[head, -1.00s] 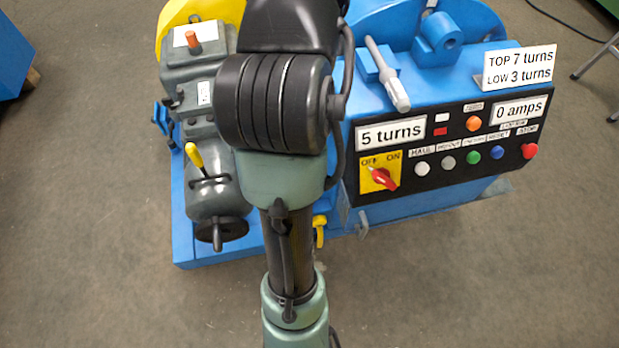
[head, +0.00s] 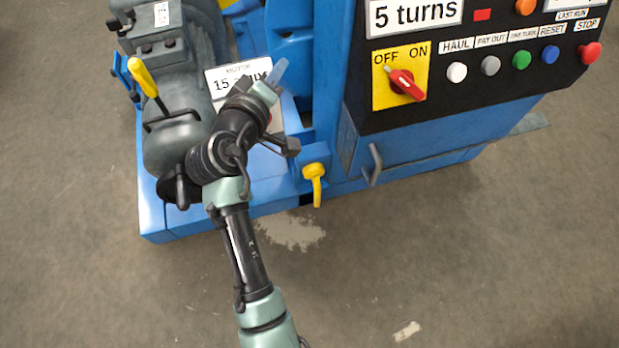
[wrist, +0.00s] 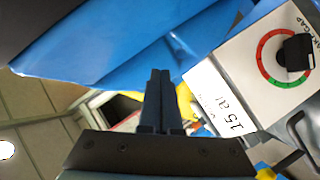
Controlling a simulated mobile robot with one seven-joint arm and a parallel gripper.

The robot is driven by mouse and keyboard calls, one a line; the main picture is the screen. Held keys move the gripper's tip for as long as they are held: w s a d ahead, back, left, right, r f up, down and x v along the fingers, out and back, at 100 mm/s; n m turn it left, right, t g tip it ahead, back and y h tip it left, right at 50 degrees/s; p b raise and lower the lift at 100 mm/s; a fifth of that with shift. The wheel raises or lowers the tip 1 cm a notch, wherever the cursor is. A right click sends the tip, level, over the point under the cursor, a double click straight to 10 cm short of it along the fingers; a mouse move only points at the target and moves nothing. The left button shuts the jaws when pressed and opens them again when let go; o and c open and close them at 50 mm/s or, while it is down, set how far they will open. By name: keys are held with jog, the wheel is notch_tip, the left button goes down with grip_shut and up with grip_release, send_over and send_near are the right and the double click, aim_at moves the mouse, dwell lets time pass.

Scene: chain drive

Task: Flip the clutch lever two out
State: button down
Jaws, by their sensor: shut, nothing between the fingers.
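Two yellow-handled levers show in the head view, and I cannot tell which is clutch lever two. One yellow lever (head: 146,80) stands tilted on the grey housing at the left. The other yellow handle (head: 315,183) hangs down at the machine's front edge. My gripper (head: 279,72) is over the blue base between the grey housing and the control cabinet, apart from both handles. In the wrist view my gripper (wrist: 159,76) has its dark fingers together and empty. A yellow part (wrist: 187,102) shows partly hidden behind the fingers.
The motor label (head: 226,80) is partly hidden by my arm. In the wrist view a black knob (wrist: 296,53) sits on a red-green dial beside it. The control panel (head: 450,95) with an OFF/ON switch (head: 405,84) is at the right. Floor (head: 450,250) in front is clear.

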jog(key=s+f+n+g+h+b, duration=0.1)
jog(key=s+f+n+b, duration=0.2)
jog(key=f+b, duration=0.4)
jog(key=s+d+f+n+g+h+b, duration=0.1)
jog(key=s+f+n+b, duration=0.2)
jog(key=f, duration=2.1)
jog(key=s+f+n+g+b, duration=0.1)
jog(key=s+f+n+b, duration=0.2)
jog(key=s+f+b, duration=0.4)
notch_tip(320, 180, down, 9)
jog(key=b, duration=0.3)
jog(key=shift+d+h+b, duration=0.15)
jog(key=shift+h+b, duration=0.15)
jog(key=shift+h, duration=0.1)
jog(key=shift+f, duration=0.1)
jog(key=b+x, duration=0.6)
jog(key=x, duration=0.3)
jog(key=shift+w+d+f+b, duration=0.15)
jog(key=shift+w+d+b, duration=0.05)
jog(key=shift+w+b, duration=0.15)
